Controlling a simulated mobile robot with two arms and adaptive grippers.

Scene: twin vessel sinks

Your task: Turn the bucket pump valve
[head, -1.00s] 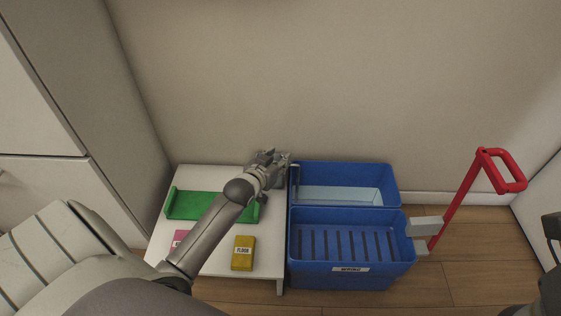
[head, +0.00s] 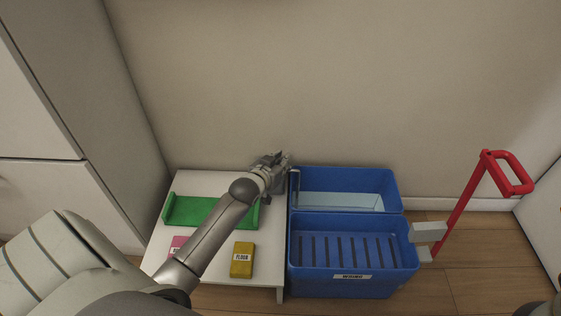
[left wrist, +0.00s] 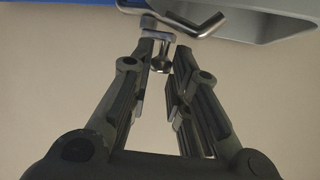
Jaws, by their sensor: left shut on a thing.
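The blue mop bucket (head: 352,287) stands on the floor right of a low white table. A thin metal pipe (head: 296,188) runs at the left end of its rear compartment. My left gripper (head: 282,158) is at the rear left corner of the bucket and hides the valve in the head view. In the left wrist view, a small metal valve (left wrist: 161,57) with a knob-like end sits between the fingertips of the left gripper (left wrist: 162,68), which is shut on it. A bent metal rod (left wrist: 195,24) lies just beyond. My right gripper is not recognisable.
The white table (head: 215,182) holds a green tray (head: 205,213), a yellow flour packet (head: 242,262) and a pink packet (head: 178,242). A red handle (head: 468,195) rises right of the bucket. The wall stands close behind; a cabinet (head: 75,110) is at left.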

